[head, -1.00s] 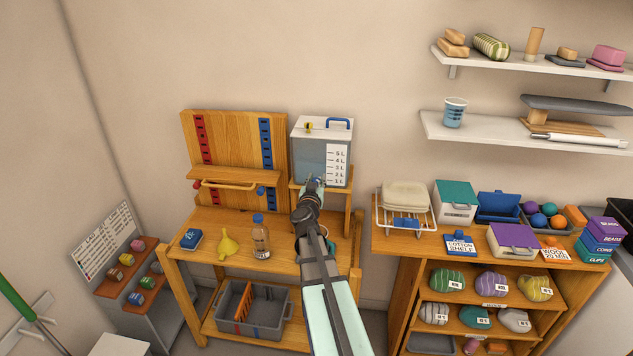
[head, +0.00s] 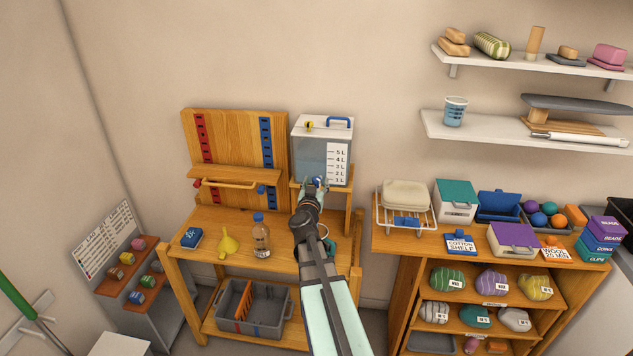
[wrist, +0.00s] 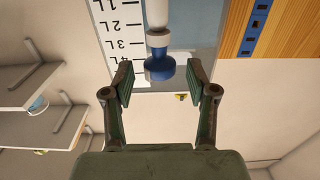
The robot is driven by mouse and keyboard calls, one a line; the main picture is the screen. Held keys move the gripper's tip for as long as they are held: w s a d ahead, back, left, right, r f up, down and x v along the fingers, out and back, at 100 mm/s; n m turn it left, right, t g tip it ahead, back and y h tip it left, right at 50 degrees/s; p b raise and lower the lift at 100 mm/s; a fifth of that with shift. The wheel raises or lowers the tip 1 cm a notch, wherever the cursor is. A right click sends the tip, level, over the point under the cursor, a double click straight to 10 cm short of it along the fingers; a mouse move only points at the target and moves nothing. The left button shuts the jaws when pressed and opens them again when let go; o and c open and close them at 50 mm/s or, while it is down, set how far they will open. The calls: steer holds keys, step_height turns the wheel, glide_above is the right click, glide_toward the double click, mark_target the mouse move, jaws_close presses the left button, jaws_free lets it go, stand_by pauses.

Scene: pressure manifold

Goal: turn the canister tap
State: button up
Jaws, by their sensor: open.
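The canister (head: 308,150) is a clear, grey-lidded tank with a litre scale, standing on a raised wooden shelf. Its tap (wrist: 158,66) has a blue knob on a white stem and shows in the wrist view against the canister front. In the head view the blue of the tap (head: 318,182) is small and partly covered by my gripper (head: 314,185). In the wrist view my gripper (wrist: 162,82) is open, with one finger on each side of the blue knob and a visible gap on both sides. Whether the knob is fully between the pads in depth is unclear.
The wooden bench (head: 205,220) below holds a yellow funnel (head: 228,245), a bottle (head: 261,238) and a blue box (head: 191,238). A pegboard (head: 230,140) with a wooden rail stands left of the canister. A wire rack (head: 405,222) stands to the right.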

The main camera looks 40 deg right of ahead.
steer(key=v, duration=0.9)
steer(key=shift+s+a, duration=0.25)
steer(key=shift+a, duration=0.05)
